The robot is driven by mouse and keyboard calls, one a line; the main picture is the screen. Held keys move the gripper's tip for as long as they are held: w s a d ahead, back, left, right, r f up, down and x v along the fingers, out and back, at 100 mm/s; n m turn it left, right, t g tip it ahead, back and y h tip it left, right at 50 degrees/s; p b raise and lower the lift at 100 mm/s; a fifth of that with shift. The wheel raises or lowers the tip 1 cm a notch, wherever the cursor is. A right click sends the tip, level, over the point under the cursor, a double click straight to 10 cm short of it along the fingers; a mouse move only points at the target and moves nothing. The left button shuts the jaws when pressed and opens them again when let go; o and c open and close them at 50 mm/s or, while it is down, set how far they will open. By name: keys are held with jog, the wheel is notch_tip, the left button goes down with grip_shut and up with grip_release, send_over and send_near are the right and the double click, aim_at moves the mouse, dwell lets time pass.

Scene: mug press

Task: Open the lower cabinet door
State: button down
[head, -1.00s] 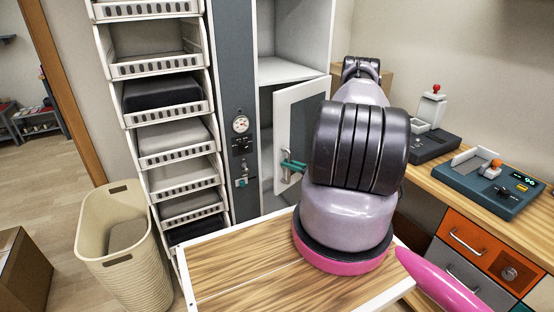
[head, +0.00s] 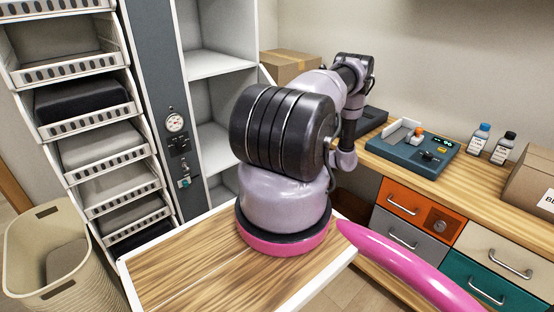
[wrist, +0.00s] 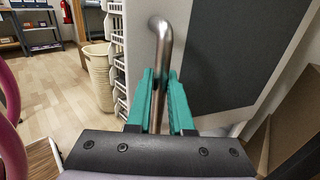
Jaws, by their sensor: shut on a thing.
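The lower cabinet door (wrist: 235,50), a dark grey panel in a white frame, fills the upper right of the wrist view. Its bent metal handle (wrist: 161,40) stands between the teal fingers of my gripper (wrist: 159,78), which is shut on it. In the head view, the cabinet's lower compartment (head: 215,145) stands uncovered, with light shelves inside. The door is almost wholly hidden there behind my arm, and my gripper is out of sight.
A rack of bins (head: 100,145) stands left of the cabinet, with a beige basket (head: 50,255) beside it. The wooden counter (head: 385,150) at right bears a teal device (head: 415,150), bottles and a box (head: 535,180). Open floor (wrist: 60,90) shows in the wrist view.

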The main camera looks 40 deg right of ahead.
jog(key=shift+s+d, duration=0.1)
jog(key=shift+d, duration=0.5)
jog(key=shift+r, duration=0.1)
jog(key=c, duration=0.8)
grip_release()
notch_tip(320, 180, up, 10)
